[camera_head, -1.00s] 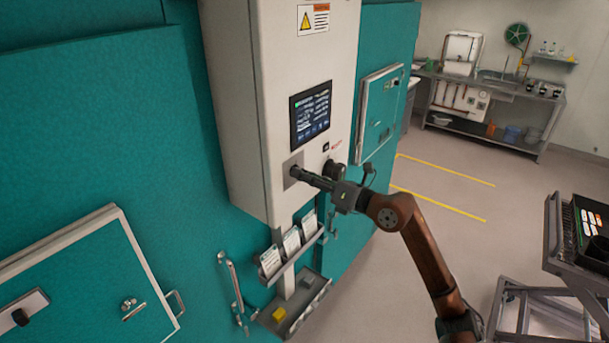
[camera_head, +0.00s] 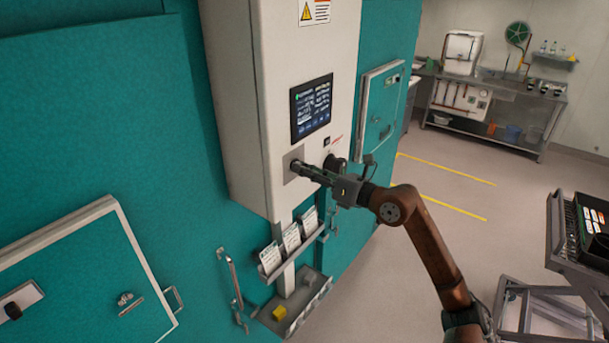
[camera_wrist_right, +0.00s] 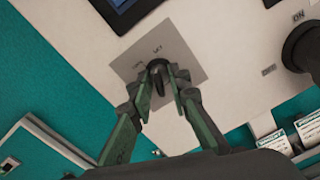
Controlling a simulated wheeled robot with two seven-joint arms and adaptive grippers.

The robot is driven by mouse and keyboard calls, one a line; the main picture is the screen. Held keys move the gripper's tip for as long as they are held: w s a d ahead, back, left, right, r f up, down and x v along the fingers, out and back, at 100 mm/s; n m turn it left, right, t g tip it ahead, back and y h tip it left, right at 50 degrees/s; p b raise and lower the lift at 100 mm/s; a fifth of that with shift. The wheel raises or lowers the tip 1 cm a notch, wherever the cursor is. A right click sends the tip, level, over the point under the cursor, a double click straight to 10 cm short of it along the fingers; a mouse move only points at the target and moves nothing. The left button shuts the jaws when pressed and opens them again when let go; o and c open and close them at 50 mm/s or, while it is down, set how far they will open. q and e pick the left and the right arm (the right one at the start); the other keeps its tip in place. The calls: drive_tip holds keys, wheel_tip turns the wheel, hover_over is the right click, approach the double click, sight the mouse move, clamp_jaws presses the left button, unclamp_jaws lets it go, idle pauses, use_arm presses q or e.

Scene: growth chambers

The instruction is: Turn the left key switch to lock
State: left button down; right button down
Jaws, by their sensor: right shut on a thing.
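The left key switch (camera_wrist_right: 156,76) sits on a square grey plate (camera_wrist_right: 178,48) on the white control cabinet (camera_head: 230,110). Small lettering shows on the plate above the switch, too blurred to read surely. My right gripper (camera_wrist_right: 164,95) is shut on the switch's key, with one finger on each side of it in the right wrist view. In the head view, my right gripper (camera_head: 300,168) reaches the plate from the right and hides most of the switch. A black round knob (camera_wrist_right: 302,47) with an "ON" label is right of the plate. My left gripper is not in view.
A touch screen (camera_head: 311,108) is above the switch. Card holders (camera_head: 291,238) and a tray with a yellow block (camera_head: 279,314) are below. Teal chamber doors flank the cabinet. A cart (camera_head: 560,235) stands at the right; the floor between is open.

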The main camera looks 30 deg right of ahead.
drive_tip(key=n+b, duration=0.2)
drive_tip(key=b, duration=0.1)
drive_tip(key=n+b, duration=0.5)
drive_tip(key=b, duration=0.2)
drive_tip(key=shift+d+f+n, duration=0.1)
drive_tip(key=shift+f+n, duration=0.15)
drive_tip(key=shift+n, duration=0.15)
drive_tip(key=shift+r+n+b, duration=0.2)
drive_tip(key=shift+n+b, duration=0.9)
drive_tip(key=shift+n, duration=0.1)
drive_tip(key=c, duration=2.2)
unclamp_jaws()
drive_tip(key=shift+o, duration=0.2)
drive_tip(key=v, duration=1.2)
drive_tip(key=shift+d, duration=0.1)
